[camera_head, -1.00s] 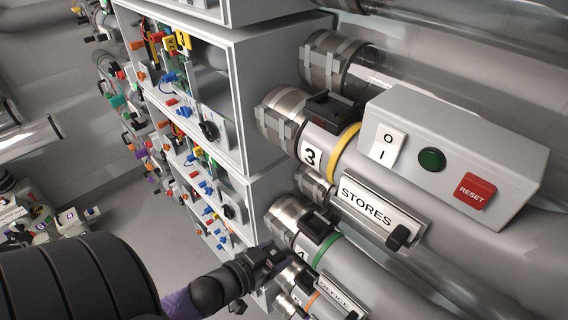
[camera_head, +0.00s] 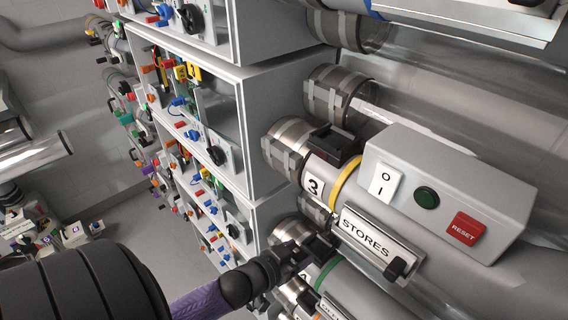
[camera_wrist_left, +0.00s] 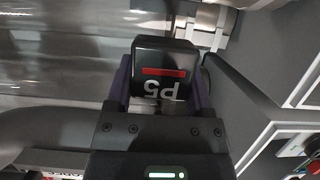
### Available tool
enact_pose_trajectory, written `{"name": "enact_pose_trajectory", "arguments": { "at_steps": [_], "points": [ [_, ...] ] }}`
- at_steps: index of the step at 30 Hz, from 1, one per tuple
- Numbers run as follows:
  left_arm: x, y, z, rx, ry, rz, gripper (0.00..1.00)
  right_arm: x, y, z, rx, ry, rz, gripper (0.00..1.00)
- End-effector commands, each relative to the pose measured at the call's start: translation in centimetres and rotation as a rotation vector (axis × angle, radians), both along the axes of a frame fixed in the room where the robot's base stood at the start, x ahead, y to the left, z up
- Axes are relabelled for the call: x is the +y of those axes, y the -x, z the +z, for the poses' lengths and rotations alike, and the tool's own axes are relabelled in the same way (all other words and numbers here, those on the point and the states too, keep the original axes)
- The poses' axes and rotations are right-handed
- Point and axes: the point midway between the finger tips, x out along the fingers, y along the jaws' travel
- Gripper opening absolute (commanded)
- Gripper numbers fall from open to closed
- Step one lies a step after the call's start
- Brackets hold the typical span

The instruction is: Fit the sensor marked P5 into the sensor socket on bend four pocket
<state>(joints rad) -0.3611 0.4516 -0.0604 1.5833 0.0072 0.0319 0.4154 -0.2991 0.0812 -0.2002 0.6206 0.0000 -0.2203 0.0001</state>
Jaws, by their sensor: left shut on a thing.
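The sensor marked P5 (camera_wrist_left: 162,68) is a black block with a red stripe and white lettering, upside down in the left wrist view. My left gripper (camera_wrist_left: 160,88) is shut on it, one finger on each side. In the head view my left gripper (camera_head: 308,250) is close to the dark pocket on bend four, the pipe with the green band (camera_head: 326,272). The gripper largely hides the pocket and the pipe's number, so I cannot tell whether the sensor touches the socket. My right gripper is not in view.
The bend marked 3 (camera_head: 314,187), with a yellow band and a black pocket (camera_head: 335,140), lies above. A STORES plate (camera_head: 366,236) and a grey control box (camera_head: 445,195) with a red RESET button are to the right. Open grey cabinets (camera_head: 245,90) stand to the left.

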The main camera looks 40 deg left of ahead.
Motion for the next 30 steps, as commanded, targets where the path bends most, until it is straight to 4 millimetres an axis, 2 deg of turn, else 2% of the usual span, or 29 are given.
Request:
{"name": "enact_pose_trajectory", "arguments": {
  "at_steps": [17, 22, 30],
  "points": [
    [-0.6, -8.1, -0.2, -0.003, -0.001, 0.000, 0.08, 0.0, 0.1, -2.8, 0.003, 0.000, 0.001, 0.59],
    [-0.6, -8.0, -2.1, 0.001, 0.001, 0.000, 0.08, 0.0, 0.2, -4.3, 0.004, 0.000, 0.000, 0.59],
    [-0.6, -7.9, -2.6, 0.000, 0.001, 0.000, 0.08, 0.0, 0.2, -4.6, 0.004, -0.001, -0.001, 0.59]
  ]
}}
